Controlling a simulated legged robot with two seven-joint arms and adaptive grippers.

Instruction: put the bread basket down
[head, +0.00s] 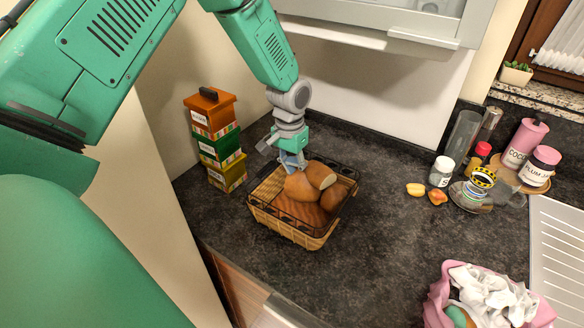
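The bread basket (318,241) is a woven tan basket with a dark wire rim. It holds several brown bread rolls (297,188) and appears to rest level on the dark countertop. My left gripper (292,163) is at the far left side of the basket, at its rim beside the rolls. Its fingertips are small and partly hidden by the bread and rim, so I cannot tell whether they are closed on the basket. My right gripper is not in view.
Stacked colourful tins (222,148) stand left of the basket. A white-lidded jar (442,171), pink canisters (525,140) and other jars stand at the right. A pink bin (437,300) is at the front right. The counter (378,250) right of the basket is clear.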

